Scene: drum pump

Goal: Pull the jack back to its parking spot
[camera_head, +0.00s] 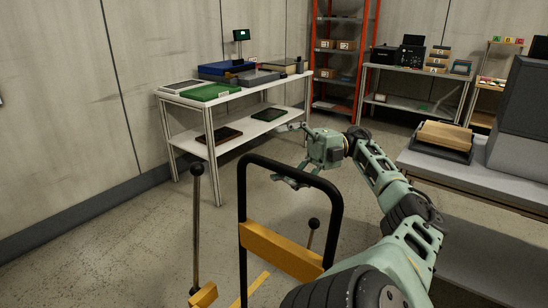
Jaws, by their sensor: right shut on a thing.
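The jack shows at the bottom centre by its upright black loop handle (242,215) with a yellow crossbar (280,250). Its lower body is cut off by the frame's bottom edge. My right arm comes in from the bottom right. My left gripper is out of view. I cannot make out a marked parking spot.
Two knobbed levers (196,225) stand by the handle. A two-level table (180,142) with trays is at the back left, a red shelf rack (316,60) behind. A grey bench (480,180) stands at the right. Open floor (110,240) lies to the left.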

